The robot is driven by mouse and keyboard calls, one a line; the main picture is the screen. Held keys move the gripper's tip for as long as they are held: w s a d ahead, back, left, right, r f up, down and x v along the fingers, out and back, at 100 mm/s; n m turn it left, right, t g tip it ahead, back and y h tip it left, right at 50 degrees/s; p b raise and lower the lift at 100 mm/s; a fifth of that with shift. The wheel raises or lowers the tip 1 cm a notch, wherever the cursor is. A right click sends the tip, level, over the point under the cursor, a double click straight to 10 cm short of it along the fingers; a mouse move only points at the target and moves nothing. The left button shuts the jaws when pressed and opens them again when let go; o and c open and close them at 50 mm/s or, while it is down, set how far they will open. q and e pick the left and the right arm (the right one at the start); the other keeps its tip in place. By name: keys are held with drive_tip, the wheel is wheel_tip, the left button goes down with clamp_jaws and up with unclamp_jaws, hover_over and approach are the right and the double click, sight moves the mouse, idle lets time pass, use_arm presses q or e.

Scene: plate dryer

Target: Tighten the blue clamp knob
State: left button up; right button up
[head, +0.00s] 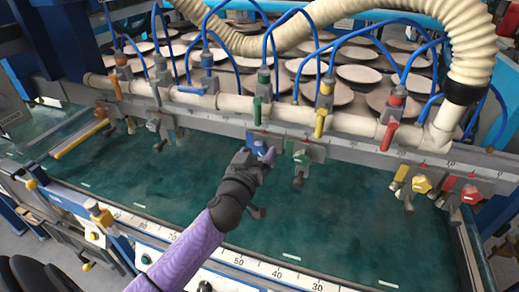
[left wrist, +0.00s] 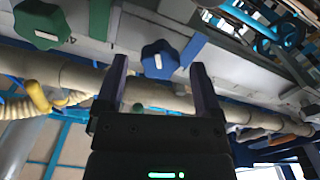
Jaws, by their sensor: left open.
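The blue clamp knob (left wrist: 160,60) is a lobed star knob on the grey rail. In the left wrist view it shows between the fingertips of my left gripper (left wrist: 158,72), one finger on each side of it. A gap shows on both sides, so the fingers look apart from the knob. In the head view my left gripper (head: 258,157) is at the blue clamp (head: 259,140), just in front of the rail, and covers part of it. The gripper is open and empty. My right gripper does not show.
A green knob (left wrist: 42,25) is close beside it; its green clamp (head: 300,155) also shows in the head view. Yellow (head: 421,184) and red (head: 470,194) clamps sit farther right on the rail. Below lies a green bed (head: 340,225). Hoses and a cream pipe (head: 350,122) run behind.

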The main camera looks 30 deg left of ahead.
use_arm(q)
drive_tip(key=shift+x, duration=1.15)
clamp_jaws()
drive_tip(key=m+p, duration=0.1)
drive_tip(key=m, duration=0.4)
drive_tip(key=shift+m, duration=0.3)
drive_tip(key=m, duration=0.6)
drive_tip(key=shift+p, duration=0.35)
drive_tip(key=m, duration=0.6)
drive_tip(key=shift+m, duration=0.3)
drive_tip(key=m+p, duration=0.1)
drive_tip(key=m, duration=0.4)
drive_tip(key=shift+d+f, duration=0.1)
drive_tip(key=shift+m, duration=0.4)
